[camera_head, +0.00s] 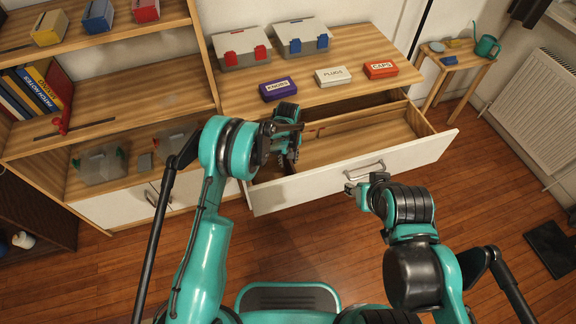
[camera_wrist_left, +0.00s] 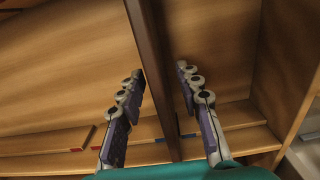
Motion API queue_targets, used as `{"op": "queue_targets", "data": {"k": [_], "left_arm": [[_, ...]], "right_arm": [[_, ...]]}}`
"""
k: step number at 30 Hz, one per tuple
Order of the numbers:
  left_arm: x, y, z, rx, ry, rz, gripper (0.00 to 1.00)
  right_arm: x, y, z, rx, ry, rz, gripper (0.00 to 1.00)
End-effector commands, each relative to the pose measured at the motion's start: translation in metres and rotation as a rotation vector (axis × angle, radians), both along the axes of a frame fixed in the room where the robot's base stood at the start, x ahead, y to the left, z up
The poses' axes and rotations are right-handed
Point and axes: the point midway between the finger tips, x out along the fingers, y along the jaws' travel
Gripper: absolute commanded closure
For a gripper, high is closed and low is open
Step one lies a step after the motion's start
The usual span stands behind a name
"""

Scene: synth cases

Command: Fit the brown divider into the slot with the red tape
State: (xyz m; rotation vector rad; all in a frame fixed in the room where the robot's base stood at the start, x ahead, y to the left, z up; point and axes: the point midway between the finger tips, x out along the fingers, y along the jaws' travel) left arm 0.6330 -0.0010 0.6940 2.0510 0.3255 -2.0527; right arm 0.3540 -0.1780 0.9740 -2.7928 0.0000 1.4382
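The brown divider (camera_wrist_left: 149,50) is a thin dark board running between the two fingers of my left gripper (camera_wrist_left: 160,84) in the left wrist view. A gap shows between the board and the right finger; the left fingertip is close to the board, and contact is unclear. In the head view my left gripper (camera_head: 287,146) reaches into the left part of the open drawer (camera_head: 362,136). Slotted strips lie in the drawer, with red tape (camera_wrist_left: 77,150) and blue tape (camera_wrist_left: 189,135). The divider's lower end is partly hidden. My right gripper (camera_head: 359,186) is by the drawer front; its fingers are unclear.
The drawer's white front (camera_head: 325,181) has a metal handle. Above it, the top holds a purple box (camera_head: 278,89), a white box (camera_head: 332,76), a red box (camera_head: 380,69) and two clear cases. A shelf (camera_head: 120,95) stands left. The drawer's right part is clear.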

Motion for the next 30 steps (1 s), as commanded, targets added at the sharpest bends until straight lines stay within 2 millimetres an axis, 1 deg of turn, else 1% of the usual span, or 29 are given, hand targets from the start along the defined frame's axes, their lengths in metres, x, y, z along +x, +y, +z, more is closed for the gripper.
{"op": "queue_targets", "data": {"k": [5,8,9,23,26,30], "left_arm": [[0.000,0.000,0.001,0.000,0.000,0.000,0.66],[0.000,0.000,0.001,0.000,0.000,0.000,0.89],[0.000,0.000,0.001,0.000,0.000,0.000,1.00],[0.000,0.000,0.004,0.000,0.000,0.000,1.00],[0.000,0.000,0.011,0.000,0.000,0.000,1.00],[0.000,0.000,0.029,0.000,0.000,0.000,1.00]], "right_arm": [[0.000,0.000,0.001,0.000,0.000,0.000,0.60],[0.000,0.000,0.001,0.000,0.000,0.000,0.60],[0.000,0.000,0.001,0.000,0.000,0.000,0.60],[0.000,0.000,0.002,0.000,0.000,0.000,0.60],[0.000,0.000,0.005,0.000,0.000,0.000,0.60],[0.000,0.000,0.012,0.000,0.000,0.000,0.60]]}}
